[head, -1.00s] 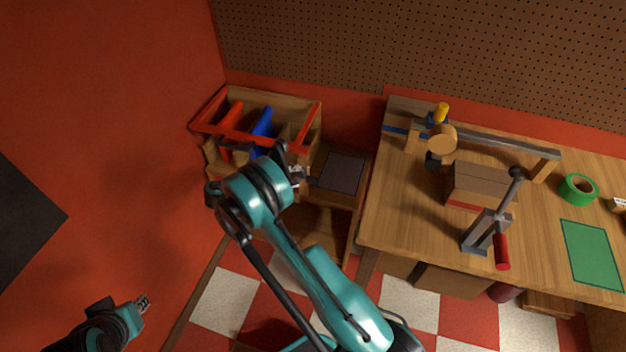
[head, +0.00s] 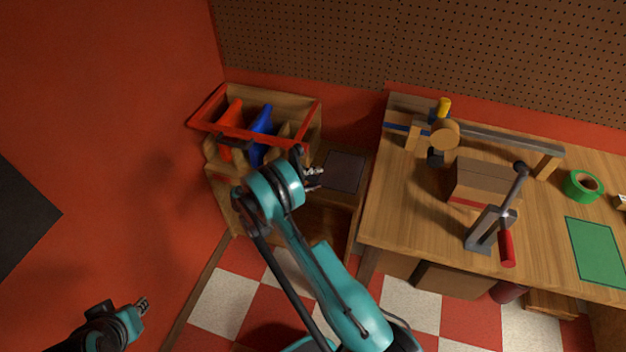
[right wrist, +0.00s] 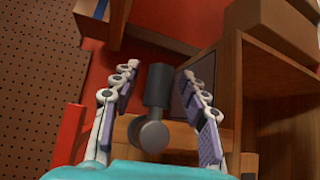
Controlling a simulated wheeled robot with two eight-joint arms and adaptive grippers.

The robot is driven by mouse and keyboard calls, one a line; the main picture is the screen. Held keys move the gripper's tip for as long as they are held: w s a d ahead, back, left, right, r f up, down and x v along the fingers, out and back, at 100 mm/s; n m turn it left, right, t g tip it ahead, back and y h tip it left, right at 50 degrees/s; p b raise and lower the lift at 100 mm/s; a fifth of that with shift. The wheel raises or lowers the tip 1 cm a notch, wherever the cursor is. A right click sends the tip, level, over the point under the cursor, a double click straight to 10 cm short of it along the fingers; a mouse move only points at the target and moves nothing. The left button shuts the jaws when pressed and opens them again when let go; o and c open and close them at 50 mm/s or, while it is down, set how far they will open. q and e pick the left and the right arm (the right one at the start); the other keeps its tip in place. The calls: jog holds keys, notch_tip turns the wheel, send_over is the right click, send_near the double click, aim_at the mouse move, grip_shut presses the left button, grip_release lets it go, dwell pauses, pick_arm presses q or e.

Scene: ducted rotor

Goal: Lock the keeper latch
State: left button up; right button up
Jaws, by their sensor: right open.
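No part is clearly marked as the keeper latch. On the bench, a lever fixture (head: 487,230) has a grey ball on top and a red handle (head: 506,247). A yellow knob (head: 444,106), a round wooden disc (head: 445,133) and a dark knob (head: 436,157) sit at the rail's left end.
A red-rimmed wooden bin (head: 305,125) with red and blue pieces stands left of the bench. A brown box (head: 485,180), green tape roll (head: 582,186) and green mat (head: 596,252) are on the bench (head: 400,215). A grey rail (head: 505,143) runs along its back.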

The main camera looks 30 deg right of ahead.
grip_shut()
jog(key=shift+r, duration=0.1)
jog(key=n+h, duration=0.1)
jog(key=r+n+h, duration=0.1)
jog(key=h, duration=0.1)
jog(key=shift+w+a+r+n, duration=0.1)
jog(key=shift+r+n, duration=0.15)
jog(key=shift+n, duration=0.15)
jog(key=shift+w+a+r+n+h, duration=0.15)
jog(key=shift+r+n+h, duration=0.2)
jog(key=shift+n+h, duration=0.25)
jog(key=shift+w+a+r+n+h, duration=0.1)
jog(key=shift+r+n+h, duration=0.25)
jog(key=shift+n, duration=0.35)
